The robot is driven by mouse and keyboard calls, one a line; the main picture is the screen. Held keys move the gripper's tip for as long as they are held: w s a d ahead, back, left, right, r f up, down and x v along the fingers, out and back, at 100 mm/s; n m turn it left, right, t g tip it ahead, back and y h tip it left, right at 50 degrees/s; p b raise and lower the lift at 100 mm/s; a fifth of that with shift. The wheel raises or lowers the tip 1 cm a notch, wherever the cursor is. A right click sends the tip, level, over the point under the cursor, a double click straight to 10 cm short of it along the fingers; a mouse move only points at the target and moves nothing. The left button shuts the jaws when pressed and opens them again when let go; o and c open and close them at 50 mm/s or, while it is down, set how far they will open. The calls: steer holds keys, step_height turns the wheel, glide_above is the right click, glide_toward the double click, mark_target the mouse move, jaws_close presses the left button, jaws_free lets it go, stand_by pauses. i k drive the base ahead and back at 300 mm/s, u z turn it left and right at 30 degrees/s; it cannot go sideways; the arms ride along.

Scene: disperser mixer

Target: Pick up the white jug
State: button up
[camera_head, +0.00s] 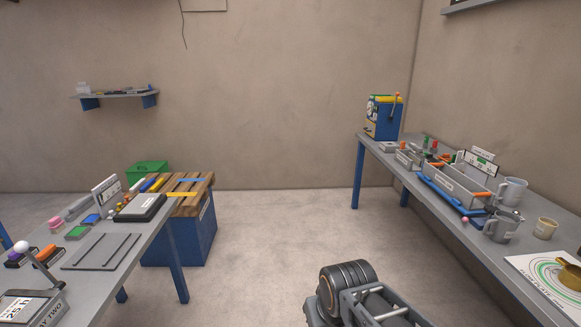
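A pale, whitish jug (514,191) stands upright on the right-hand table, behind a grey metal jug (501,226) and beside a grey tray. It looks the whiter of the two jugs. Part of my arm shows at the bottom centre, as a dark ribbed cylinder and a grey frame with rods. It is over the floor, to the left of the right-hand table and well apart from both jugs. I cannot make out the fingertips or whether they are open.
The right table (455,232) also holds a blue-and-grey tray (452,192), a beige cup (545,228), a golden pan (569,273) and a blue machine (382,117). A cluttered table (130,270) and wood-topped blue cabinet (190,235) stand left. Floor between tables is clear.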

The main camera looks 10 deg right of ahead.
mark_target(513, 190)
steer(key=z, duration=0.65)
steer(key=i, duration=1.7)
steer(key=z, duration=1.55)
steer(key=i, duration=1.15)
steer(key=z, duration=0.2)
